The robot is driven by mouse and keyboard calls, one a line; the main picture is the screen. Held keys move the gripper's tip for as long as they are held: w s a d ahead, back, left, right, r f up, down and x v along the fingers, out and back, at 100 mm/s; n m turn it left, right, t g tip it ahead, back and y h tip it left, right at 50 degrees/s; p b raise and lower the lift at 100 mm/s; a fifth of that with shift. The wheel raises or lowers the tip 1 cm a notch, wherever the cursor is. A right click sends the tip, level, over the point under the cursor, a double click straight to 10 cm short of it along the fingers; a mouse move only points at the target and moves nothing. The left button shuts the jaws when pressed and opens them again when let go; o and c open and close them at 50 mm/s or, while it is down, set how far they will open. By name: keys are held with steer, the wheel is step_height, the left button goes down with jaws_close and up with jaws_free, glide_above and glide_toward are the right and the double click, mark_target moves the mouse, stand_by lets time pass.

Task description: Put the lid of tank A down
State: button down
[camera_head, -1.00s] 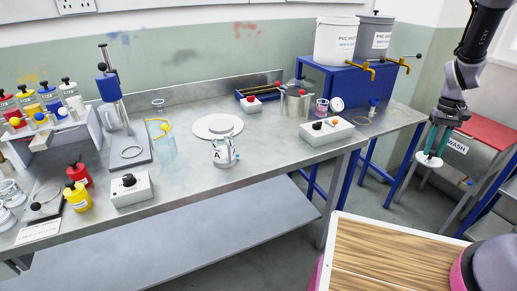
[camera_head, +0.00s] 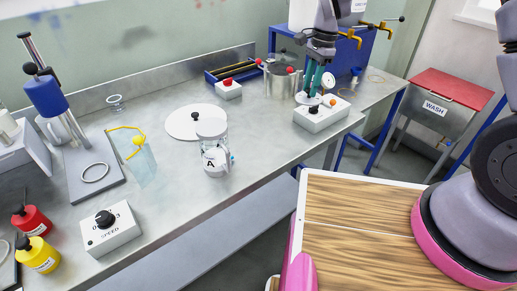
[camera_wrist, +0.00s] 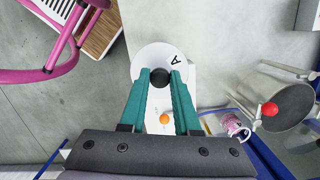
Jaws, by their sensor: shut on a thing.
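My gripper (camera_head: 317,82) has teal fingers and is shut on the black knob of a white round lid. The lid (camera_wrist: 148,57) bears a letter A in the wrist view, and the knob (camera_wrist: 159,77) sits between the fingertips. In the head view the lid (camera_head: 305,99) hangs just above or in front of a white control box at the right of the bench; the gap cannot be told. Tank A (camera_head: 214,160), a small clear vessel marked A, stands upright on the bench to the left of my gripper. A flat white disc (camera_head: 180,125) lies behind it.
The white control box (camera_head: 318,117) with an orange button is under the lid. A steel pot (camera_head: 281,84) stands close to my gripper. A blue tray (camera_head: 240,76) is at the back. Bare bench (camera_head: 262,128) lies between tank A and the box.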

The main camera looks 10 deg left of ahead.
steer(key=s+a+m, duration=0.5)
steer(key=s+a, duration=0.4)
steer(key=a, duration=0.2)
steer(key=shift+m+t+y, duration=0.3)
steer(key=shift+m+t, duration=0.1)
steer(key=shift+m, duration=0.2)
steer(key=f, duration=0.3)
steer(key=s+a+f, duration=0.1)
steer(key=f, duration=0.2)
steer(key=s+a+f, duration=0.1)
steer(key=f, duration=0.2)
steer(key=shift+s, duration=0.2)
steer(key=shift+f, duration=2)
steer(key=c, duration=0.6)
jaws_free()
steer(key=shift+f, duration=0.15)
